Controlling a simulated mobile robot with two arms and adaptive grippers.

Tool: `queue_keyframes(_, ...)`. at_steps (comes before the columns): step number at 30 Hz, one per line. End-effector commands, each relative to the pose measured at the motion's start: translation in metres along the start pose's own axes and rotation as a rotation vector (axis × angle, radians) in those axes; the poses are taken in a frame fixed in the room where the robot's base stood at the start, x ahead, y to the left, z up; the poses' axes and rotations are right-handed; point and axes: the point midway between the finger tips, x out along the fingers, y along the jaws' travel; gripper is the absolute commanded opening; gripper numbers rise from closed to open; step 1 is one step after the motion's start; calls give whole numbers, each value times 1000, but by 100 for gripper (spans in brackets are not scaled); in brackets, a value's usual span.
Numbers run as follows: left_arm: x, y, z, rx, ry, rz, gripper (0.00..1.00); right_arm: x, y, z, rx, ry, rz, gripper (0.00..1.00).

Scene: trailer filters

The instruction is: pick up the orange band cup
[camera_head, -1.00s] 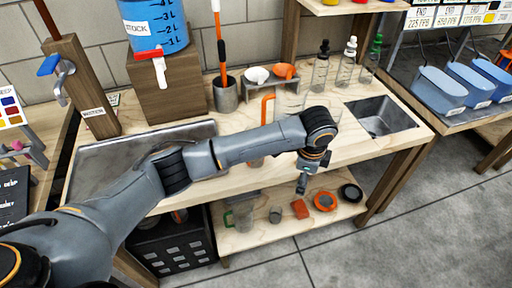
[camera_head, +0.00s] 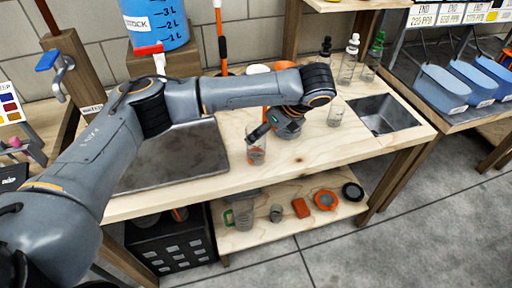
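My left gripper (camera_head: 256,136) reaches down from the upper right to the cup's upper part. Its fingers overlap the cup's rim in the picture; I cannot tell whether they touch it or how far they are open. My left arm crosses above the bench and hides part of its back. My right gripper is not in view.
A second clear cup (camera_head: 335,115) stands to the right on the bench (camera_head: 300,160). Behind it are bottles with black, white (camera_head: 348,66) and green tops. A sink (camera_head: 383,113) is at the right, a metal sheet (camera_head: 170,165) at the left. The lower shelf (camera_head: 250,240) holds several items.

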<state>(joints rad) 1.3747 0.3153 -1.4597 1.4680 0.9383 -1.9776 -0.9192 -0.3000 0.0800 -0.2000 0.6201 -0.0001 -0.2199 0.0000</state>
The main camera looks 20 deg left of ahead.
Motion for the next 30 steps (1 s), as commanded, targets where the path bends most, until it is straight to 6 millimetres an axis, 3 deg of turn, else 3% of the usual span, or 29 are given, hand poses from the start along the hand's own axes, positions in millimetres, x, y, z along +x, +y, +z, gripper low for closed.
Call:
queue_keyframes(8,21,-2,0,-2,-1,0,80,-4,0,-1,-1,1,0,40)
queue_keyframes(18,64,-8,-5,-2,-1,-2,80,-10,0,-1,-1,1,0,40)
queue_keyframes(26,68,-8,-6,-2,0,-3,80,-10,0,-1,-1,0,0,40)
queue_keyframes(30,67,-8,-6,-2,0,-3,52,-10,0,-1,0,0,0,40)
